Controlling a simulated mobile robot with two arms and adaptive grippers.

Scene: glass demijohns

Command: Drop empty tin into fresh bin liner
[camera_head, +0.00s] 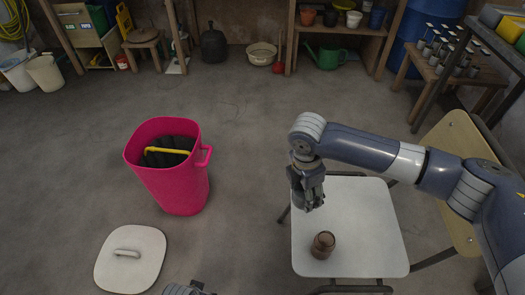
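A small brown tin (323,245) stands on the front part of a white-topped seat or low table (368,230). My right gripper (309,202) points down above the back left of that top, behind the tin and apart from it. Its fingers are too small and dark to tell whether they are open. A pink bin (178,188) stands on the floor to the left, with a black liner (168,157) inside and a yellow strip (166,150) across its opening. Only a small part of my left arm's end (188,290) shows at the bottom edge.
The bin's white lid (130,258) lies on the floor in front of the bin. A wooden chair (455,150) is at the right. Shelves with pots, a green watering can (328,56) and buckets line the back wall. The middle floor is clear.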

